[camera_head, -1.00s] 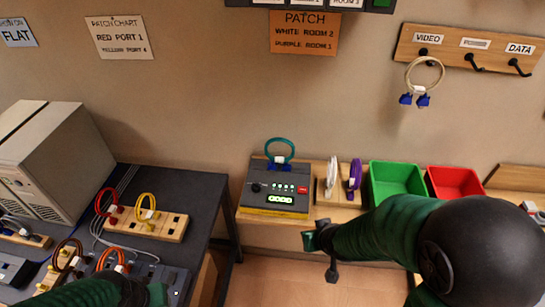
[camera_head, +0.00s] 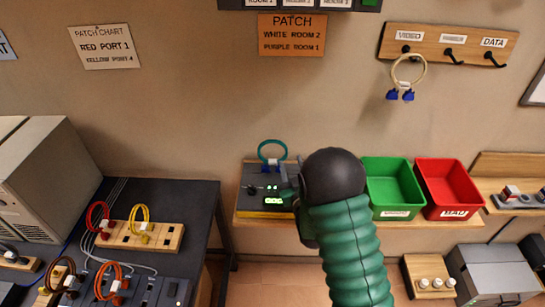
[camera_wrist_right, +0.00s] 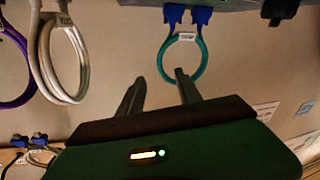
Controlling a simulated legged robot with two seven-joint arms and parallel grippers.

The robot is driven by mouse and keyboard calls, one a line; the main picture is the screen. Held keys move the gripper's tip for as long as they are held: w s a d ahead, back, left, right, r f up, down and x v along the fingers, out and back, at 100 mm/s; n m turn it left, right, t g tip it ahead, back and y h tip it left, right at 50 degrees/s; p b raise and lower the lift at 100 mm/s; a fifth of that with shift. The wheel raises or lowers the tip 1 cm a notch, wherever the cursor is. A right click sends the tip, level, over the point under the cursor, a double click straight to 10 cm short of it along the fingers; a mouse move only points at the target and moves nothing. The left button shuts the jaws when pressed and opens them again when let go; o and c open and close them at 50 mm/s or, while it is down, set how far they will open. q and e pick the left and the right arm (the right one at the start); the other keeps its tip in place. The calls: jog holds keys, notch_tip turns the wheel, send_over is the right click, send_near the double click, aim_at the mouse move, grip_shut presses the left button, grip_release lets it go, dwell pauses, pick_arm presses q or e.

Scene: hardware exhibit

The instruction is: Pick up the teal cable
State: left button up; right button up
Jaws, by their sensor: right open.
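The teal cable (camera_head: 272,142) stands as an upright loop at the back of the grey tester box (camera_head: 250,190), its blue plugs at the box. In the right wrist view, the teal loop (camera_wrist_right: 204,62) carries a white tag and hangs from two blue plugs, as that view looks inverted. My right gripper (camera_wrist_right: 160,88) is open and empty, with its two fingers pointing toward the loop and the loop beyond the fingertips. In the head view my right arm hides most of this gripper and the right part of the box. My left gripper is out of view.
A green bin (camera_head: 392,187) and a red bin (camera_head: 447,188) stand right of my arm on the shelf. White (camera_wrist_right: 42,62) and purple (camera_wrist_right: 22,65) cables hang beside the teal one in the wrist view. A dark table (camera_head: 195,215) with more cables is at left.

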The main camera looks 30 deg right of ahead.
aim_at(285, 151)
jog(key=x, duration=0.2)
jog(key=shift+w, duration=0.45)
jog(key=shift+w+r+p, duration=0.15)
jog(key=shift+w+p, duration=0.15)
jog(key=shift+w, duration=0.1)
jog(key=p+x, duration=0.1)
jog(key=x, duration=0.2)
jog(key=shift+w, duration=0.45)
jog(key=shift+w+d, duration=0.15)
jog(key=shift+w, duration=0.1)
jog(key=shift+d+f, duration=0.3)
jog(key=c, duration=0.5)
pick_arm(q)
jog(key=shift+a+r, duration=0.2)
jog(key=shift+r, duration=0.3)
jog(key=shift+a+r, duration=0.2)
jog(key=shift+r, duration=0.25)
pick_arm(e)
jog(key=shift+a+r, duration=0.15)
jog(key=shift+a, duration=0.1)
grip_shut()
